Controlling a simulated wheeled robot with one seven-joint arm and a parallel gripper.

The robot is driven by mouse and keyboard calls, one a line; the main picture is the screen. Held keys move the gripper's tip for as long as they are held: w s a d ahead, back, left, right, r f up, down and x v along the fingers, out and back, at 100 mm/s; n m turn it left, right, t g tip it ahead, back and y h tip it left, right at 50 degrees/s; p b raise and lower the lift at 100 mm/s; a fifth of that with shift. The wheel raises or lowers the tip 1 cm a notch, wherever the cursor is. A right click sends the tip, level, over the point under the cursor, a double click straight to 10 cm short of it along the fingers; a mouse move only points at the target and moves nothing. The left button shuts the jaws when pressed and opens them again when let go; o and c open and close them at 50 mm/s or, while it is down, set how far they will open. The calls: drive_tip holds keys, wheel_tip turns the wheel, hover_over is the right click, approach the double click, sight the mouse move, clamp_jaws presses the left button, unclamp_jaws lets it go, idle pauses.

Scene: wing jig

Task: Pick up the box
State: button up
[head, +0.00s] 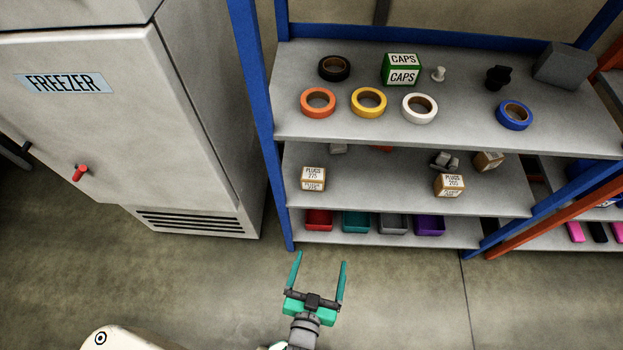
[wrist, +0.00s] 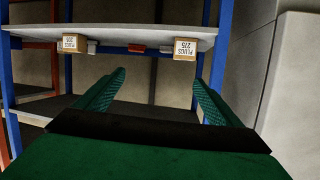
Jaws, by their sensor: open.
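Several boxes show, and I cannot tell which one the task means. A green and white CAPS box (head: 401,69) stands on the top shelf. A tan and white PLUGS 275 box (head: 313,178) sits at the left of the middle shelf; it also shows in the wrist view (wrist: 185,49), which looks upside down. A PLUGS 205 box (head: 450,185) sits further right at that shelf's front edge. A similar box (head: 489,160) is behind it, partly hidden. My gripper (head: 320,258) is open and empty, in front of and below the shelves, apart from every box.
The top shelf (head: 450,130) holds several tape rolls and a grey block (head: 565,64). Coloured bins (head: 356,222) line the bottom shelf. A blue post (head: 262,120) and a freezer (head: 110,130) stand left. An orange-red bar (head: 550,222) slants at right. The floor in front is clear.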

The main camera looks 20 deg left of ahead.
drive_tip(key=w+a+f, duration=0.4)
drive_tip(key=w+a, duration=0.1)
drive_tip(key=w, duration=0.5)
drive_tip(key=n+g+y, duration=0.1)
drive_tip(key=n+y, duration=0.1)
approach(312, 184)
drive_tip(key=w, duration=0.2)
drive_tip(key=x, duration=0.5)
drive_tip(key=shift+w+a+f, duration=0.25)
drive_tip(key=shift+a, duration=0.1)
drive_tip(key=shift+g, duration=0.3)
drive_tip(key=shift+x, duration=2.85)
drive_tip(key=shift+d, duration=0.1)
drive_tip(key=c, duration=1.3)
